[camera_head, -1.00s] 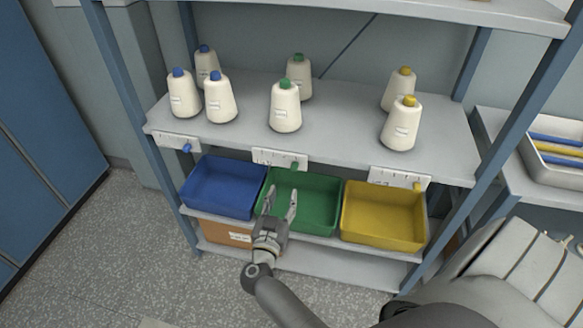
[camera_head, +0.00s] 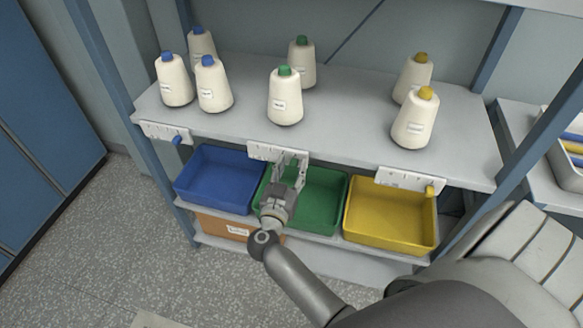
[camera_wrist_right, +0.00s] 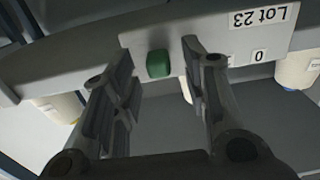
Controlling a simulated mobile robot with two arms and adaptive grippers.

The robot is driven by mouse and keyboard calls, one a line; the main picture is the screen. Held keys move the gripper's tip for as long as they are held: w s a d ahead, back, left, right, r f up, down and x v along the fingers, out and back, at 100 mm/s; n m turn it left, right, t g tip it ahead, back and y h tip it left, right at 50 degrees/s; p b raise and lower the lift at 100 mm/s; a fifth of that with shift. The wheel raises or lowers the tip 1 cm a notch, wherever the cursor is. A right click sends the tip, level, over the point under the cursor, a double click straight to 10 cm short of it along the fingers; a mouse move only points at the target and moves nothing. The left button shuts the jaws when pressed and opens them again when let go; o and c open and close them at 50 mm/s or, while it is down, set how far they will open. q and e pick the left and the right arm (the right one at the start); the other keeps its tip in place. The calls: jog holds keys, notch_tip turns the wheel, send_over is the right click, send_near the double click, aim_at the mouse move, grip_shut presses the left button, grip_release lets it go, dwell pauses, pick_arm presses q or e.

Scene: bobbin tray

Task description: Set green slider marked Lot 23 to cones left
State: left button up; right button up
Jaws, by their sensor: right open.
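The green slider (camera_wrist_right: 158,64) is a small knob on a white scale plate (camera_wrist_right: 210,42) that reads Lot 23, upside down in the right wrist view. In the head view the plate (camera_head: 262,150) is on the shelf's front edge above the green bin, and my gripper hides the slider. My right gripper (camera_head: 290,158) is open in front of the plate. In the wrist view its fingers (camera_wrist_right: 157,55) stand on either side of the slider, with gaps. Two green-topped cones, one in front (camera_head: 285,104) and one behind (camera_head: 302,66), stand above the plate.
Blue (camera_head: 212,190), green (camera_head: 325,212) and yellow (camera_head: 385,230) bins stand on the lower shelf. Blue-topped cones (camera_head: 214,92) stand left and yellow-topped cones (camera_head: 412,125) right. Other plates carry a blue slider (camera_head: 177,140) and a yellow slider (camera_head: 430,190).

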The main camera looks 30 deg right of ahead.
jog(key=shift+c, duration=1.6)
grip_shut()
jog(key=shift+a, duration=0.1)
pick_arm(q)
jog(key=shift+d+r, duration=0.1)
jog(key=shift+r, duration=0.1)
pick_arm(e)
jog(key=w+a, duration=0.2)
jog(key=shift+w, duration=0.3)
pick_arm(q)
jog(key=shift+s, duration=0.1)
